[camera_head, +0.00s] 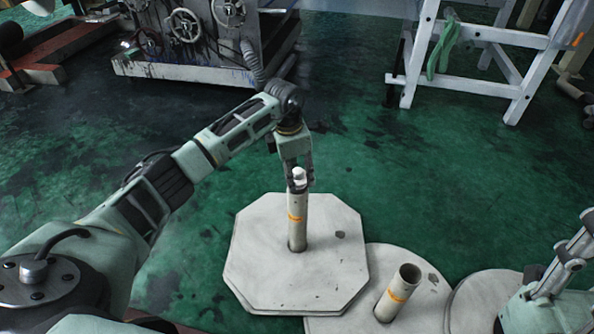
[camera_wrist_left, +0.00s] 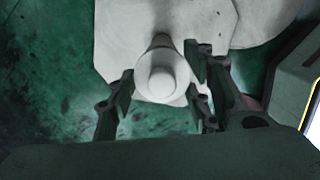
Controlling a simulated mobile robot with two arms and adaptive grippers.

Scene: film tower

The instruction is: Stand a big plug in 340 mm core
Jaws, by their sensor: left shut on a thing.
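A white big plug (camera_head: 299,174) is at the top end of an upright pale core (camera_head: 297,220) with an orange band. This core stands on an octagonal pale plate. My left gripper (camera_head: 300,182) is shut on the plug from above. In the left wrist view the plug (camera_wrist_left: 162,82) is between the two fingers of the left gripper (camera_wrist_left: 160,76), above the core. How deep the plug sits in the core cannot be told. A second core (camera_head: 397,293), shorter-looking and open-topped, stands to the right. The band markings are too small to read. My right gripper (camera_head: 562,268) shows partly at the right edge.
The octagonal plate (camera_head: 252,262) lies on the green floor. Round pale plates (camera_head: 425,310) lie to its right. A machine with handwheels (camera_head: 185,40) stands at the back left, and a white trestle (camera_head: 470,86) at the back right. Floor between them is clear.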

